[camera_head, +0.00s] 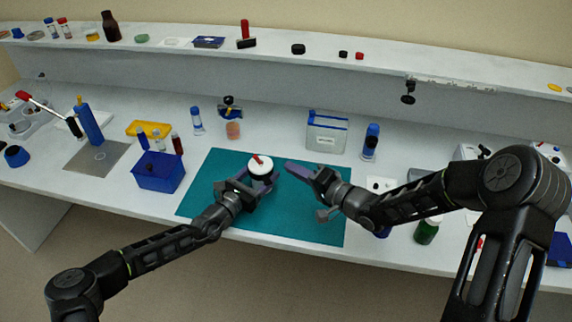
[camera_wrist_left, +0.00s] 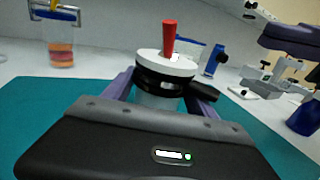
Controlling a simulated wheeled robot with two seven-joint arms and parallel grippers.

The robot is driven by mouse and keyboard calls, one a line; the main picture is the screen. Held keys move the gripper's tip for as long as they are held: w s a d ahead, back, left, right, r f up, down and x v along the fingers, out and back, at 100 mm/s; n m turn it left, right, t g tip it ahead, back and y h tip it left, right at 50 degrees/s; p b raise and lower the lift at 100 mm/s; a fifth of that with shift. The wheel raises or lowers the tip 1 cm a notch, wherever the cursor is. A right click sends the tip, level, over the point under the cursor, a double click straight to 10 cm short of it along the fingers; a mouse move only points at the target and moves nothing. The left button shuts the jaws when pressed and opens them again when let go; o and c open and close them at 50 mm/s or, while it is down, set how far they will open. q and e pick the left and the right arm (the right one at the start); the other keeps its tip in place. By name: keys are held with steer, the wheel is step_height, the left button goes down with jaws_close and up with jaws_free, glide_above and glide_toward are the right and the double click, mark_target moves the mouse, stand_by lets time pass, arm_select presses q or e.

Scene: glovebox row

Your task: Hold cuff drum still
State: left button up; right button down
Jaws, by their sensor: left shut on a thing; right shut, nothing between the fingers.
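The cuff drum (camera_head: 261,168) has a white top, a dark band and a red upright piece, and stands on the teal mat (camera_head: 318,228). In the left wrist view the drum (camera_wrist_left: 166,66) is upright, with its pale lower body between my left fingers. My left gripper (camera_head: 257,181) is shut on the drum, one purple finger on each side. A dark lever or clamp sticks out to the right of the band. My right gripper (camera_head: 290,166) is shut and empty, a little right of the drum and apart from it. The drum's lower front is hidden by my left gripper.
A blue bin (camera_head: 160,172) stands left of the mat. A clear blue-lidded box (camera_head: 326,132) and a blue bottle (camera_head: 371,142) stand behind it. A green bottle (camera_head: 426,231) is at the right. The mat's right part is mostly clear below my right arm.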

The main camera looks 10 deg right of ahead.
stand_by(0.3)
arm_select(q)
steer(key=o, duration=1.6)
steer(key=shift+a, duration=0.1)
steer(key=v, duration=1.2)
